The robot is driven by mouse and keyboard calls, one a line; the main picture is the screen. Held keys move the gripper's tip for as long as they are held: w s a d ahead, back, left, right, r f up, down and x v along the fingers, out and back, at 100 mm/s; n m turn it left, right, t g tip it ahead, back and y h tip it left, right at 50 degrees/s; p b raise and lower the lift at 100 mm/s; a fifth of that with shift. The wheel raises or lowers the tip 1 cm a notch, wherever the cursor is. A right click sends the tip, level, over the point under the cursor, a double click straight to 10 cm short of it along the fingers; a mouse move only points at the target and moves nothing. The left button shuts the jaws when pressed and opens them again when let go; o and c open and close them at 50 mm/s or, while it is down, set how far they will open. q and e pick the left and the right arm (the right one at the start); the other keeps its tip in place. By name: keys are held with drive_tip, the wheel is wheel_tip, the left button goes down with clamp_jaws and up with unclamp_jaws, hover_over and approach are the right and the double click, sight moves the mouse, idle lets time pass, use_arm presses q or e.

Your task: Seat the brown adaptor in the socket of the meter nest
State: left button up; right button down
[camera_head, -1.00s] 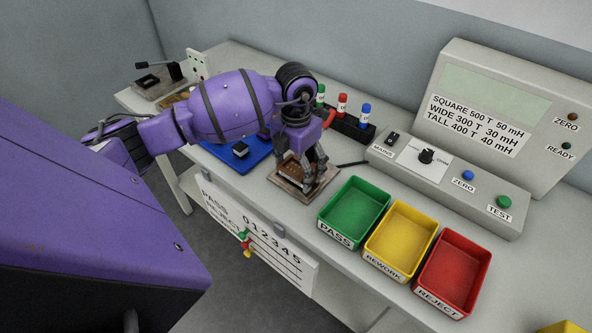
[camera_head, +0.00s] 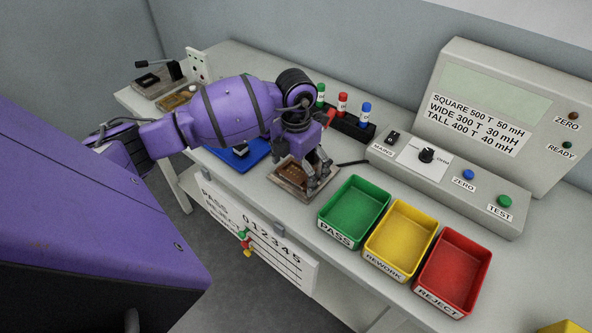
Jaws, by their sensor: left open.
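The meter nest (camera_head: 283,183), a brown-grey square block with a raised rim, lies on the bench left of the green bin. A brown piece (camera_head: 289,170), which looks like the adaptor, shows inside its rim. I cannot tell whether it is fully seated in the socket. My left gripper (camera_head: 315,184) points down over the right part of the nest, its fingers apart with nothing visible between them. The fingers hide the right part of the nest. My right gripper is not in view.
Green (camera_head: 352,241), yellow (camera_head: 396,262) and red (camera_head: 449,298) bins stand to the right along the front edge. A blue tray (camera_head: 243,160) is partly behind my left arm. A vial rack (camera_head: 352,127) and meter console (camera_head: 447,180) stand behind.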

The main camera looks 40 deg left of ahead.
sight(296, 175)
use_arm(q)
drive_tip(key=shift+r, duration=0.35)
wheel_tip(296, 175, up, 12)
drive_tip(key=shift+f, duration=0.15)
idle(0.4)
